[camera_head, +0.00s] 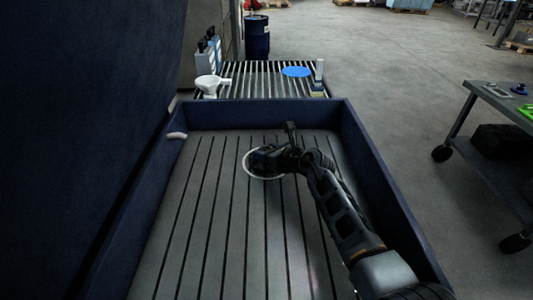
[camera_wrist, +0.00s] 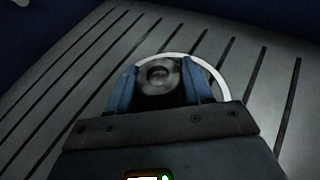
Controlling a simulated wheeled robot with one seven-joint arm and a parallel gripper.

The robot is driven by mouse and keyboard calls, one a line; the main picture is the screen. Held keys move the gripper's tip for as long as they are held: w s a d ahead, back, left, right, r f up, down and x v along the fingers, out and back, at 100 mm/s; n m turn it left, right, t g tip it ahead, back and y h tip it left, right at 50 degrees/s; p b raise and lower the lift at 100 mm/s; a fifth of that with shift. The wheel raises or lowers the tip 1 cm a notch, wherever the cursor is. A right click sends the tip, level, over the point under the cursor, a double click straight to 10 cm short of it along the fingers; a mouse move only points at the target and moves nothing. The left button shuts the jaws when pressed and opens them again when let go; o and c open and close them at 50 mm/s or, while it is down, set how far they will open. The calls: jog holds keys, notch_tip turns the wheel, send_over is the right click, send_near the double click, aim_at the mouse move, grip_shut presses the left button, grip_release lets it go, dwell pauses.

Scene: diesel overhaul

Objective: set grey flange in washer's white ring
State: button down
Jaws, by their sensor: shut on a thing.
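In the wrist view, my gripper (camera_wrist: 165,92) has its two blue fingers shut on the grey flange (camera_wrist: 158,74), a round dark grey part with a raised hub and a central hole. The white ring (camera_wrist: 219,73) is marked on the slatted grey washer floor; it shows behind and to the right of the flange. In the head view, my gripper (camera_head: 262,160) is over the white ring (camera_head: 247,170), and the arm hides much of the ring. The flange is hidden there. I cannot tell whether the flange touches the floor.
Dark blue walls (camera_head: 385,190) enclose the washer floor (camera_head: 200,215). Behind stands a roller table (camera_head: 250,82) with a white funnel (camera_head: 208,85), a blue disc (camera_head: 296,71) and a brush (camera_head: 318,78). A wheeled cart (camera_head: 495,100) is at the right. The floor left of the ring is clear.

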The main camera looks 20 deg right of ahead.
jog(key=shift+c, duration=2.4)
grip_release()
jog(key=shift+s+d+r+p, duration=0.2)
jog(key=shift+s+r+p, duration=0.15)
jog(key=shift+p, duration=0.25)
jog(key=p+v, duration=0.5)
jog(key=v, duration=0.4)
jog(key=shift+s+d+p, duration=0.15)
jog(key=shift+s+p, duration=0.2)
jog(key=shift+p, duration=0.05)
jog(key=shift+s+d+r, duration=0.2)
jog(key=shift+s+r, duration=0.1)
jog(key=shift+s, duration=0.3)
